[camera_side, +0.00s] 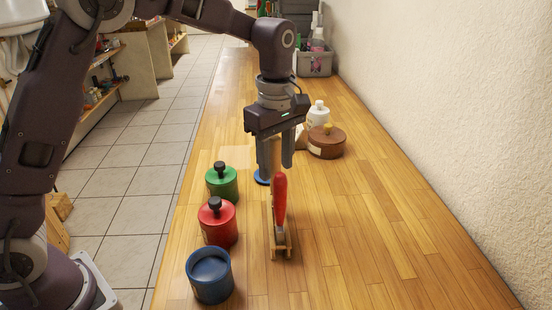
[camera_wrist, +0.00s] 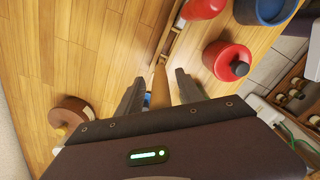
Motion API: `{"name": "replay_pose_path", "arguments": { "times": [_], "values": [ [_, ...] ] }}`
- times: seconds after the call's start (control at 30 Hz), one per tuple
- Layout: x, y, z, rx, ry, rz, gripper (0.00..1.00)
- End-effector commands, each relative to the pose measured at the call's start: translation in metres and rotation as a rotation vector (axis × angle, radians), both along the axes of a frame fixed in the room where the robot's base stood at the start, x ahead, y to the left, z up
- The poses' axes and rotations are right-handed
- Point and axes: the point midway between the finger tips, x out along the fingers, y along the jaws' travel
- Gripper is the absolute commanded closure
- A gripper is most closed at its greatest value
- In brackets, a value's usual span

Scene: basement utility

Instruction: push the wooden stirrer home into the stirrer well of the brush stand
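The wooden stirrer (camera_side: 268,156) is a pale, flat stick that stands upright behind the red-handled brush (camera_side: 280,200). Its lower end is hidden in the side view, so I cannot tell how deep it sits in the well. The narrow wooden brush stand (camera_side: 282,252) is on the bench and holds the brush. My gripper (camera_side: 275,160) points down over the far part of the stand. In the wrist view my gripper (camera_wrist: 161,80) has its fingers apart on both sides of the stirrer (camera_wrist: 160,88), with gaps showing.
Left of the stand are an open blue pot (camera_side: 209,275), a red pot (camera_side: 218,222) and a green pot (camera_side: 222,183). A blue disc (camera_side: 262,177) lies behind the stand. The bench at right is clear.

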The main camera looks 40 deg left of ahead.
Motion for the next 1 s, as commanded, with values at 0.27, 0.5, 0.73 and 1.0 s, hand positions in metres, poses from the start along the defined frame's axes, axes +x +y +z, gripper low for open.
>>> {"name": "replay_pose_path", "arguments": {
  "times": [0.27,0.5,0.73,1.0],
  "values": [
    [0.0,0.0,0.001,0.0,-0.001,0.0,0.54],
    [0.001,-0.001,0.042,-0.001,-0.006,-0.001,0.54],
    [0.0,0.0,0.07,0.0,-0.001,-0.001,0.54],
    [0.0,0.0,0.071,0.0,0.0,0.0,0.54]
  ]
}}
